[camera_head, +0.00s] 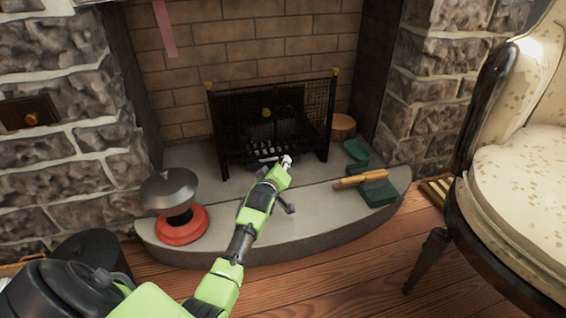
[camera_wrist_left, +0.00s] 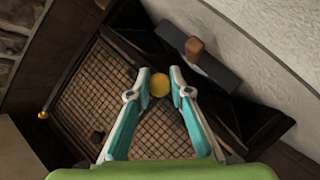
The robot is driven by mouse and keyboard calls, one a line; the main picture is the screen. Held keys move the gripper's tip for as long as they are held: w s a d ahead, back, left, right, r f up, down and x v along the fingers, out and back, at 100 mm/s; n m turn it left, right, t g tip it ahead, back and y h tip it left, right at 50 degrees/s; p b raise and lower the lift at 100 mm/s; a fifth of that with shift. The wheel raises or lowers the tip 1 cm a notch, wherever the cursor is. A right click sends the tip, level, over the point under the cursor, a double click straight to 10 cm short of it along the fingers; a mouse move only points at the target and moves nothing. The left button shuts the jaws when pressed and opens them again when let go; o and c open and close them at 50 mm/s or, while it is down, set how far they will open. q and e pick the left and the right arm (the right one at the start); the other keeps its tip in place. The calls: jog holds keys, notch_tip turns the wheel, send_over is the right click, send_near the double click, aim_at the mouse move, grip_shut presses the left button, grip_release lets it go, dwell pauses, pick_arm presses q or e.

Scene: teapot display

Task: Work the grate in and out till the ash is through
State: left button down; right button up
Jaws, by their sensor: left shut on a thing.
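The black metal grate (camera_head: 262,153) shows pale bars low at the front of a black mesh fire basket (camera_head: 318,112) on the hearth. My left gripper (camera_head: 286,160) reaches to the front of these bars. In the left wrist view its fingertips (camera_wrist_left: 160,88) are shut on a round brass knob (camera_wrist_left: 160,85), with mesh (camera_wrist_left: 95,95) behind it. How the knob joins the grate is hidden. Ash cannot be made out under the bars. My right gripper is not in view.
A grey metal lid-like piece (camera_head: 169,190) stands over a red round base (camera_head: 181,226) on the hearth's left. A green box (camera_head: 380,194) with a wooden-handled brush (camera_head: 360,179) lies right. A cream armchair (camera_head: 530,180) stands at right. The hearth's curved front edge (camera_head: 300,240) meets the wood floor.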

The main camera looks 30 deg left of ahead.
pick_arm(q)
jog(key=shift+d+f, duration=0.1)
jog(key=shift+d, duration=0.05)
jog(key=c, duration=1.8)
grip_release()
jog(key=shift+c, duration=0.2)
notch_tip(320, 180, up, 10)
jog(key=shift+r, duration=0.1)
